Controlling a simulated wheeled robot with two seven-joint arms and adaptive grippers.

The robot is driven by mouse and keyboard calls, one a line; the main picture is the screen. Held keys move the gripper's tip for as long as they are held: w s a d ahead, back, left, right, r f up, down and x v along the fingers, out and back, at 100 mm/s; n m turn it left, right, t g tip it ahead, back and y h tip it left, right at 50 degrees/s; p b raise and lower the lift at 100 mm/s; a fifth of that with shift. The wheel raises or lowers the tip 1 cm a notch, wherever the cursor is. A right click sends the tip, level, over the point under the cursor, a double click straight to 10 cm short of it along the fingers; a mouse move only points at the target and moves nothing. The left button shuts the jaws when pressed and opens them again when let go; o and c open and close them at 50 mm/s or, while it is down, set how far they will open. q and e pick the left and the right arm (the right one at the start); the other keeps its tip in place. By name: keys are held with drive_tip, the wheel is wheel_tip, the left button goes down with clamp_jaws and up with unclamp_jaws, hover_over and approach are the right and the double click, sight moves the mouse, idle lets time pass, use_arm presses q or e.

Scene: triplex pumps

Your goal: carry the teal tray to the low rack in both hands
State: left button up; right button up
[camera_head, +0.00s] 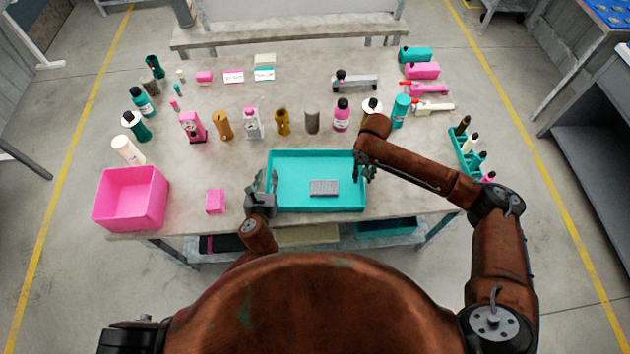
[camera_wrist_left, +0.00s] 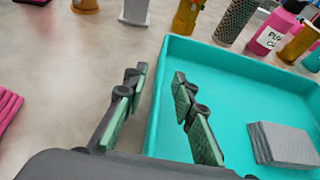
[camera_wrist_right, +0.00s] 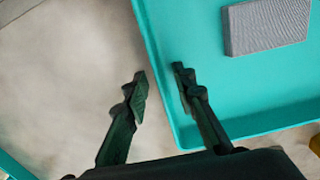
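The teal tray (camera_head: 292,172) lies flat at the table's near edge, with a grey ribbed block (camera_head: 324,188) on its floor. My left gripper (camera_head: 263,188) is at the tray's left wall. In the left wrist view its fingers (camera_wrist_left: 158,88) are apart, one outside the wall (camera_wrist_left: 158,118) and one over the inside. My right gripper (camera_head: 362,170) is at the right wall. In the right wrist view its fingers (camera_wrist_right: 160,82) are apart, one on each side of the rim (camera_wrist_right: 160,78). Whether any finger touches the tray is unclear.
A pink bin (camera_head: 130,198) and a small pink block (camera_head: 215,201) are left of the tray. Several bottles stand in a row behind it. A teal bottle holder (camera_head: 462,150) is at right. A low grey bench (camera_head: 290,38) stands behind the table; a dark shelf unit (camera_head: 590,130) stands far right.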

use_arm(q)
drive_tip(key=shift+w+f, duration=0.1)
drive_tip(key=shift+w, duration=0.1)
use_arm(e)
drive_tip(key=shift+f, duration=0.3)
use_arm(q)
drive_tip(key=shift+c, duration=0.5)
use_arm(e)
drive_tip(key=shift+c, duration=0.5)
use_arm(q)
clamp_jaws()
use_arm(e)
clamp_jaws()
drive_tip(key=shift+r, duration=0.1)
